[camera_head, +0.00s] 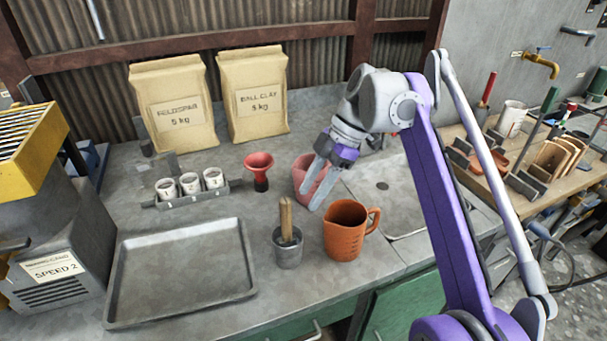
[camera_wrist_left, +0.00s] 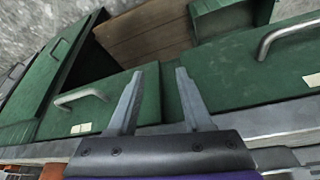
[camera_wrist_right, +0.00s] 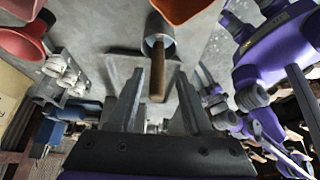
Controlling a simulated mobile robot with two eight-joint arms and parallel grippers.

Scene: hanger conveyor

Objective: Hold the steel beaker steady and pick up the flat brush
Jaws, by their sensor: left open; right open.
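The steel beaker (camera_head: 288,256) stands upright on the grey bench in the head view. The brush leans in it, its wooden handle (camera_head: 286,218) sticking up; its lower end is hidden inside. My right gripper (camera_head: 310,198) is open and empty, above and to the right of the handle, in front of a pink cup. In the right wrist view the beaker (camera_wrist_right: 160,35) and handle (camera_wrist_right: 157,78) appear ahead of the open fingers, apart from them. My left gripper (camera_wrist_left: 160,72) is open and empty, facing green drawer fronts; it is outside the head view.
An orange jug (camera_head: 346,235) stands just right of the beaker, and a grey tray (camera_head: 180,306) lies to its left. A red funnel (camera_head: 259,165), a pink cup (camera_head: 303,172) and a rack of white cups (camera_head: 190,199) are behind. A sink (camera_head: 395,200) is at right.

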